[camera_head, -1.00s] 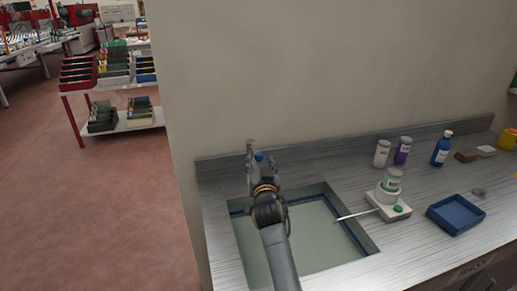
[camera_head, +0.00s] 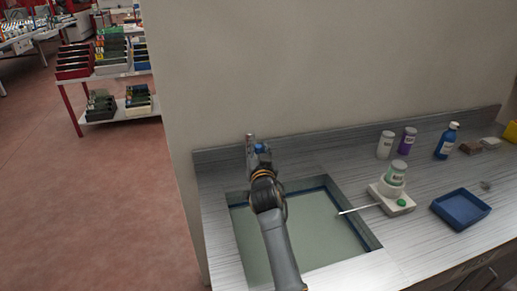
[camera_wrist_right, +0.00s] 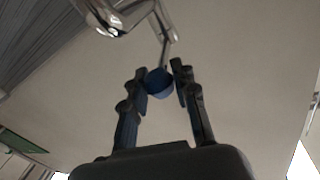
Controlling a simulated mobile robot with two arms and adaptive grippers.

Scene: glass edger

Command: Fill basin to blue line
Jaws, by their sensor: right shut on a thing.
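The basin (camera_head: 376,243) is sunk into the counter, with a dark blue line (camera_head: 302,191) along its inner walls. A flat pale green surface (camera_head: 315,232) fills its inside below the line; I cannot tell water from basin floor. My right gripper (camera_head: 259,150) is above the basin's back left corner, shut on the blue tap knob (camera_head: 260,148). In the right wrist view, the knob (camera_wrist_right: 159,84) sits between both fingers, with the chrome tap (camera_wrist_right: 122,18) above it. The arm hides part of the basin. My left gripper is out of view.
A white device (camera_head: 390,196) with a jar and a thin rod reaching over the basin's right rim stands on the counter. A blue tray (camera_head: 461,209) and several bottles are farther right. A wall (camera_head: 330,80) rises behind.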

